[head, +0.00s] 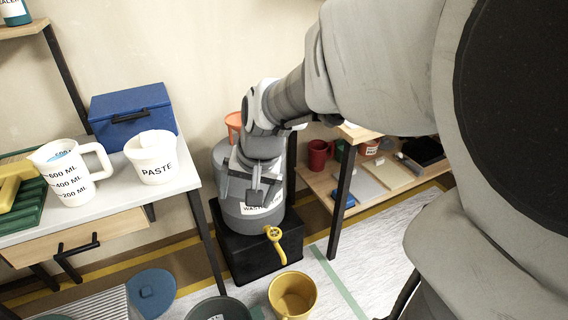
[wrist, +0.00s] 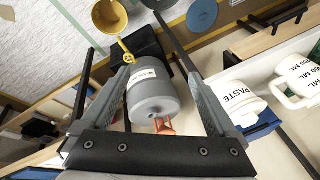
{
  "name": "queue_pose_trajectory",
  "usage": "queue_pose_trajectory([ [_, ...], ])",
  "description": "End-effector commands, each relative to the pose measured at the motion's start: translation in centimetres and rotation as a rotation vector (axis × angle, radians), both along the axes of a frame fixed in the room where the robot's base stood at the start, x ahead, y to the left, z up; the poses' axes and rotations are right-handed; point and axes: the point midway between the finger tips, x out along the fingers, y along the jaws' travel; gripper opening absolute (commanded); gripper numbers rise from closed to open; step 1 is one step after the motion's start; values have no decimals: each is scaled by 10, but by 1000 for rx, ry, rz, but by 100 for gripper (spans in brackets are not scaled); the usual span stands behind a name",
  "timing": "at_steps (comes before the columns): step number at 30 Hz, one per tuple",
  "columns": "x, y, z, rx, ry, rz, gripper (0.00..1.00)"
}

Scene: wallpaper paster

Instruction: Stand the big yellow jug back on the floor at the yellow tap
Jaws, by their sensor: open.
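The big yellow jug (head: 292,294) is on the floor near the yellow tap, a little in front of it and to its right in the head view. It looks upright with its mouth up; its lower part is cut off by the frame edge. The jug also shows at the top of the wrist view (wrist: 88,10). The yellow tap (head: 274,236) sticks out low from the grey water container; it also shows in the wrist view (wrist: 127,54). My gripper (head: 250,192) is open and empty, in front of the grey container, above the tap and apart from the jug.
The grey container (head: 226,208) stands on a black block (head: 237,262). A table at left holds a white measuring jug (head: 70,175) and a paste pot (head: 152,158). A low shelf (head: 350,188) is at right. A dark bucket (head: 218,308) stands left of the yellow jug.

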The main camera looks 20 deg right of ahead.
Motion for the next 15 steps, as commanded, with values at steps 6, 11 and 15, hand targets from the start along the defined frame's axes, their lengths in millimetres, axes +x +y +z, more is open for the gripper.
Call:
queue_pose_trajectory([
  [6,-53,3,53,-111,-111,174,94],
  [11,-92,-2,66,-194,-140,281,94],
  [15,-120,-6,70,-255,-155,356,94],
])
